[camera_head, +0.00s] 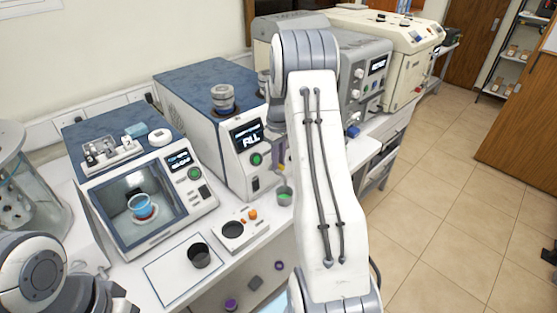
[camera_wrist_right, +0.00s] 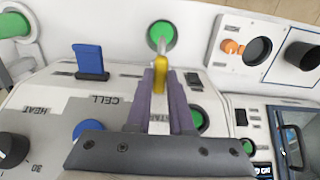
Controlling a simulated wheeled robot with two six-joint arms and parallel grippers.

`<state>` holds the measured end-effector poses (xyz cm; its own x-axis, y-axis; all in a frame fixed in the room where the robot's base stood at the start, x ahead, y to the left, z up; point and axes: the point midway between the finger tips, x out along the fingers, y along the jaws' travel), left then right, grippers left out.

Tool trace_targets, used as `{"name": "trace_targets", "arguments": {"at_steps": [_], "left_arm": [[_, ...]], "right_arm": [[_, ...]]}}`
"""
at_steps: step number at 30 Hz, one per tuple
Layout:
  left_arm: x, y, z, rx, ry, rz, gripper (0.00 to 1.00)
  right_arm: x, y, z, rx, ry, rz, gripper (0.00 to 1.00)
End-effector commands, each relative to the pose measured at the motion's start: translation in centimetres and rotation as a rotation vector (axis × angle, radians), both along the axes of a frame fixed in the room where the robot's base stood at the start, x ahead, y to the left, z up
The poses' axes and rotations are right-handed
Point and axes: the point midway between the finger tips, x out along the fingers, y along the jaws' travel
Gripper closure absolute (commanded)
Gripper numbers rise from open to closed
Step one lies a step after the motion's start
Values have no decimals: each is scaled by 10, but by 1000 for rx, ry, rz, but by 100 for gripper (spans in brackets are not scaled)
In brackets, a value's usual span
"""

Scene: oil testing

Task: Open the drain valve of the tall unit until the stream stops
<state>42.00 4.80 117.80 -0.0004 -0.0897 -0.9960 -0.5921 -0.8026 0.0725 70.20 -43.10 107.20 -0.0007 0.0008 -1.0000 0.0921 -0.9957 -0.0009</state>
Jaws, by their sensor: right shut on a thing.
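The tall unit (camera_head: 222,160) is white with a blue top and a lit display, left of my right arm in the head view. Its drain valve (camera_wrist_right: 161,77) shows a yellow part between the purple-grey fingers of my right gripper (camera_wrist_right: 160,90), which is shut on it. In the head view the right gripper (camera_head: 279,152) is small and partly hidden by my arm. A cup with green contents (camera_head: 285,196) stands below the valve; it also shows in the wrist view (camera_wrist_right: 161,35). A thin pale streak seems to run between valve and cup, but I cannot tell if it flows.
A unit with a glass window and a blue cup inside (camera_head: 142,206) stands left. A dark cup (camera_head: 199,255) and a small white device (camera_head: 240,230) are at the bench front. A grey unit (camera_head: 372,70) stands behind my arm. Floor at right is clear.

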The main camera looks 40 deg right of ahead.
Motion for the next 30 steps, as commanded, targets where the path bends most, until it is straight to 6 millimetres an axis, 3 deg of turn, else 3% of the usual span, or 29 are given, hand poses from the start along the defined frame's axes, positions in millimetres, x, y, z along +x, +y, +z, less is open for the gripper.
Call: {"name": "trace_targets", "arguments": {"at_steps": [8,9,11,22,26,30], "left_arm": [[0,0,0,0,0,0,100],[0,0,0,0,0,0,100],[0,0,0,0,0,0,100],[0,0,-2,0,0,0,100],[0,0,-8,0,0,0,100],[0,0,-15,0,0,-1,100]], "right_arm": [[1,-1,2,-5,-4,3,100],[1,-1,2,-5,-4,3,69],[1,-1,2,-5,-4,3,50],[1,-1,4,-3,-3,1,50],[1,-1,19,-4,-5,1,50],[2,-1,47,-5,-8,1,50]]}}
